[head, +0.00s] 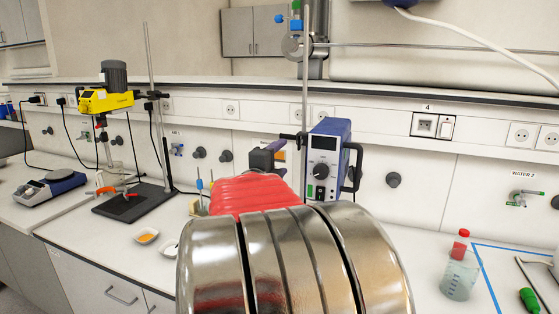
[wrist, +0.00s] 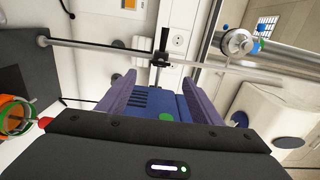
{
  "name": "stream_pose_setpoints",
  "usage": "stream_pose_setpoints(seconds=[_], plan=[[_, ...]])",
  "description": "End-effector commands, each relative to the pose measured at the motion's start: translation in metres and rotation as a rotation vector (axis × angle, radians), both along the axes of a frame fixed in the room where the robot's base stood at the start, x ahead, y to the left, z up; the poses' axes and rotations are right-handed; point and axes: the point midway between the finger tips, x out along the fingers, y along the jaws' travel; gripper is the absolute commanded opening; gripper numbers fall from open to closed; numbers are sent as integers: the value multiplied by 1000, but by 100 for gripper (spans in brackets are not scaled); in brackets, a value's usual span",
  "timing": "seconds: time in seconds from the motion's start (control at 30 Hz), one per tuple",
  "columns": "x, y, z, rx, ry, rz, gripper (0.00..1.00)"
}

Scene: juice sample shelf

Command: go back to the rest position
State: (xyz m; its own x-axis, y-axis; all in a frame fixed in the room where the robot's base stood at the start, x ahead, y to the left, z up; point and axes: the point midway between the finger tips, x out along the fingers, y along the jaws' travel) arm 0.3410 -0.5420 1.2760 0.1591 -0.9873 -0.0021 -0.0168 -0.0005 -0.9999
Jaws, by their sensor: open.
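My gripper (wrist: 161,76) shows in the wrist view with its two purple fingers spread apart. Nothing is held between them. A blue box-shaped device (wrist: 166,103) shows beyond the gap between the fingers. In the head view my metal and red arm fills the lower middle and hides most of the gripper. The same blue device (head: 325,160), with a dial and display, stands just behind the arm there.
A yellow stirrer (head: 105,100) on a stand and a balance (head: 50,187) are at left. Small white dishes (head: 146,236) lie left of my arm. A green-capped item (head: 530,300) lies farther right.

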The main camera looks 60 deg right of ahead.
Motion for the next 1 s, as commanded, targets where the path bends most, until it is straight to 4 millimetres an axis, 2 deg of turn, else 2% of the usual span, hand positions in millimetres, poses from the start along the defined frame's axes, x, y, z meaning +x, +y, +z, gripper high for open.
stream_pose_setpoints(seconds=[0.47, 0.57, 0.67, 0.77, 0.87, 1.0], plan=[[1, 0, -1, 0, 15, 3, 59], [9, 2, -7, 19, 57, 40, 59], [27, 7, -21, 47, 136, 118, 59], [49, 19, -45, 84, 252, 230, 59], [67, 39, -69, 115, 380, 358, 59], [91, 83, -97, 137, 557, 553, 59]])
